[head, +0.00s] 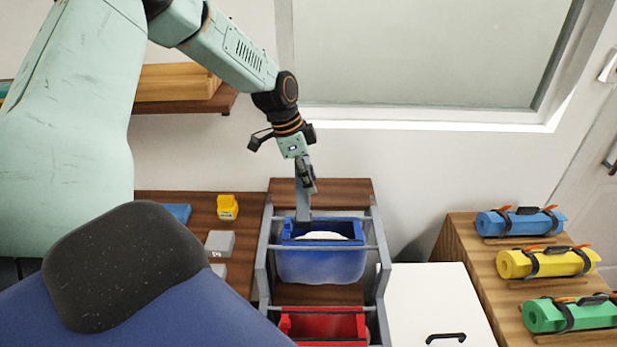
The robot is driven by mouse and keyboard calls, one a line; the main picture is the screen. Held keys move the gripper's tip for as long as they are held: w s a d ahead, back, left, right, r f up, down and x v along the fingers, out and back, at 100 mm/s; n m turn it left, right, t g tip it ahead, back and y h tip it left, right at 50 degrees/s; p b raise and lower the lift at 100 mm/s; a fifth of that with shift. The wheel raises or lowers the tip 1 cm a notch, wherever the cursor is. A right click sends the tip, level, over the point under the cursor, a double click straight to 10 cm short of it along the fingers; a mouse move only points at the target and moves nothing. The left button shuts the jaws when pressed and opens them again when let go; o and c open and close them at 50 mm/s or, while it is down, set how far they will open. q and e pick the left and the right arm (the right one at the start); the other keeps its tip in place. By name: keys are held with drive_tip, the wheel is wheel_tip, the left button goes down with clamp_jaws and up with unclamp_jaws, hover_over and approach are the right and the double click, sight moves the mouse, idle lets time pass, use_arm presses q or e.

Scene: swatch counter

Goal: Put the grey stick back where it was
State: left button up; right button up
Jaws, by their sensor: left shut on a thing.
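My left gripper (307,183) reaches down from the upper left and is shut on the grey stick (303,208). The stick hangs roughly upright below the fingers, its upper part partly hidden by them. Its lower end shows at the back left edge of a blue bin (322,265); I cannot tell whether it touches the bin or is above it. Something white lies inside the blue bin. My right gripper is not in view.
The blue bin and a red bin (292,324) sit in a grey rack (262,262). Left are a yellow block (228,206) and a grey block (220,243). Right are a white cabinet (430,290) and blue (520,223), yellow (547,262) and green (570,315) rolls.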

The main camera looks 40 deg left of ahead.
use_arm(q)
drive_tip(key=shift+s+r, duration=0.1)
drive_tip(key=shift+r, duration=0.15)
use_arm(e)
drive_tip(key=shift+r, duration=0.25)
use_arm(q)
drive_tip(key=shift+a, duration=0.1)
